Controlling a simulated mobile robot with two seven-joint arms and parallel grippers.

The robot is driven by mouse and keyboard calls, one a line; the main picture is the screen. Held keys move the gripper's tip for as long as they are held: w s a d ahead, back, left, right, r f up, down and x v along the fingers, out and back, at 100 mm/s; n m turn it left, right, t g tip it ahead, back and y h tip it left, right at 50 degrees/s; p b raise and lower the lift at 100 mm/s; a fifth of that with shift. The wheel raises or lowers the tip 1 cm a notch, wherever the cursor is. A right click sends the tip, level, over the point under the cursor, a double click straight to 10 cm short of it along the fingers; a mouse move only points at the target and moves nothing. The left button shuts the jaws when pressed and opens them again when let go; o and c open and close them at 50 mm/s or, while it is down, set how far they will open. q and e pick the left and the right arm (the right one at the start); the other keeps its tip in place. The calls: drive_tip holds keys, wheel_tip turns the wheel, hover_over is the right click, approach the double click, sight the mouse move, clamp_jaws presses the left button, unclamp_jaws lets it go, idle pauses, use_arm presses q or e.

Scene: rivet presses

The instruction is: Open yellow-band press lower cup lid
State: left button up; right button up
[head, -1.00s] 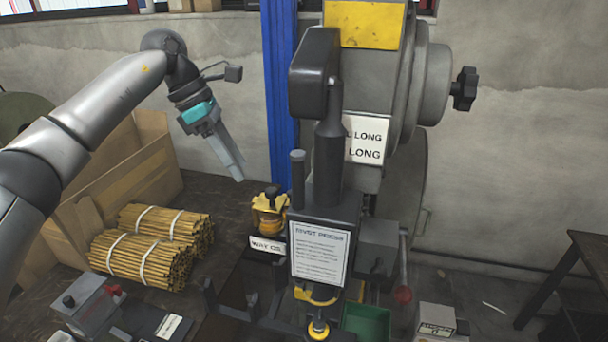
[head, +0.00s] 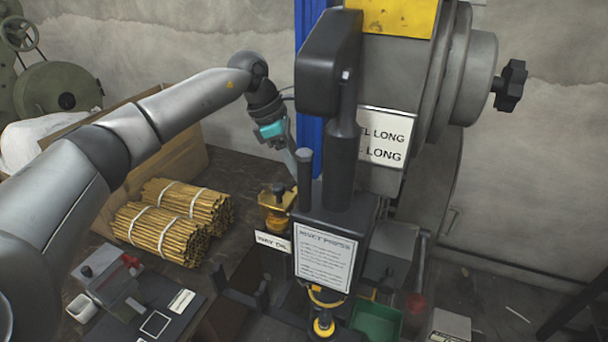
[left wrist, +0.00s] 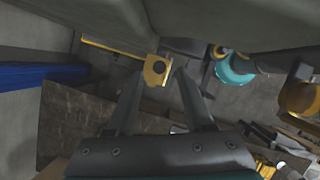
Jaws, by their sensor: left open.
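The press (head: 345,225) stands at centre right in the head view, with a yellow plate (head: 395,15) at its top. A small amber cup with a yellow lid and dark knob (head: 277,205) sits at its left, above a "WAY OIL" label (head: 272,242). My left gripper (head: 300,165) is above and behind this cup, its tips partly hidden by the press's dark post. In the left wrist view my open fingers (left wrist: 156,75) stand either side of a yellow tab with a hole (left wrist: 155,70); contact is unclear. An amber rounded part (left wrist: 300,97) shows at the right edge.
Bundled yellow rods (head: 160,225) lie on the bench at left, before a cardboard box (head: 185,160). A blue column (head: 310,50) rises behind my gripper. A green tray (head: 377,322) and a red-knobbed lever (head: 416,302) are at lower right.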

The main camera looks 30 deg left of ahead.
use_arm(q)
drive_tip(key=shift+x, duration=1.7)
clamp_jaws()
